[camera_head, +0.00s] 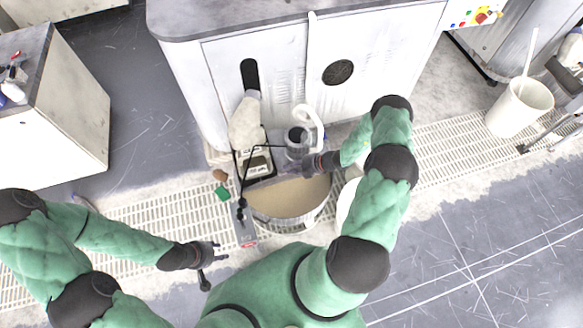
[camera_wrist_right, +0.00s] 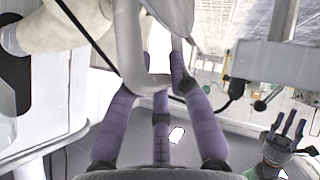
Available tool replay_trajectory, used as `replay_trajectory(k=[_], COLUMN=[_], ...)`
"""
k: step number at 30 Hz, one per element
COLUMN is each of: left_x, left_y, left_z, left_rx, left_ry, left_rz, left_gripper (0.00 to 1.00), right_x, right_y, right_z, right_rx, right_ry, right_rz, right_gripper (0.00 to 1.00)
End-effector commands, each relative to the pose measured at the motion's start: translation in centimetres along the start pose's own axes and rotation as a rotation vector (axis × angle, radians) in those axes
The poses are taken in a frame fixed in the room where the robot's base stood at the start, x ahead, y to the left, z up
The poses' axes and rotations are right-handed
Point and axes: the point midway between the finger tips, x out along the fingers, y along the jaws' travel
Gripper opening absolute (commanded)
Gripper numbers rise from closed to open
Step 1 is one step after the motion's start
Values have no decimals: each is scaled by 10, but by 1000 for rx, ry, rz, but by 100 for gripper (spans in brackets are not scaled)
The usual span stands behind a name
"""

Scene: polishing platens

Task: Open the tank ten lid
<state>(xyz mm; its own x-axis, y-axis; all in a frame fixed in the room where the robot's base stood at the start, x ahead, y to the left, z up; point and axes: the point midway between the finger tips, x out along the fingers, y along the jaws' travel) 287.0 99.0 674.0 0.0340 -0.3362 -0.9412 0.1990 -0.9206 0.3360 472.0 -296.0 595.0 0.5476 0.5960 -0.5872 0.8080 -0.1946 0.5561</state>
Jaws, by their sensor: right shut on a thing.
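A round tank (camera_head: 322,214) with a pale rim and beige inside stands in front of the white cabinet. I cannot tell for sure which part is its lid. My right gripper (camera_head: 306,165) is over the tank's back edge. In the right wrist view its purple fingers (camera_wrist_right: 160,95) are shut around a pale grey curved bar (camera_wrist_right: 131,50); its far end is partly hidden. My left gripper (camera_head: 212,256) is empty, fingers apart, left of the tank and low in the head view. It also shows in the right wrist view (camera_wrist_right: 287,128).
A white cabinet (camera_head: 375,95) rises behind the tank. A grey control box with cables (camera_head: 243,227) is at the tank's left, with a small green item (camera_head: 222,194) beside it. A white bucket (camera_head: 518,108) stands at right on the floor grating (camera_head: 450,150). Floor at lower right is clear.

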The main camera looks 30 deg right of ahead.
Motion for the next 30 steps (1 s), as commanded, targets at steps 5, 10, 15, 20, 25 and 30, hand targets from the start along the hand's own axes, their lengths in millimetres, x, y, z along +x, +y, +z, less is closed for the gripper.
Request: replay_trajectory(k=[5, 10, 15, 20, 25, 30], left_x=[0, 0, 0, 0, 0, 0], left_y=[0, 0, 0, 0, 0, 0], left_z=[0, 0, 0, 0, 0, 0], left_rx=[0, 0, 0, 0, 0, 0], left_ry=[0, 0, 0, 0, 0, 0], left_rz=[0, 0, 0, 0, 0, 0], left_gripper=[40, 40, 40, 40, 40, 40], right_x=[0, 0, 0, 0, -1, -17], right_y=[0, 0, 0, 0, 0, 0], right_z=[2, 2, 1, 1, 1, 2], right_rx=[-3, -3, -2, -1, 0, 0], right_ry=[-4, -4, -3, -2, -2, -4], right_rz=[-1, -2, -1, -1, -1, 0], right_gripper=[0, 0, 46, 46, 46, 46])
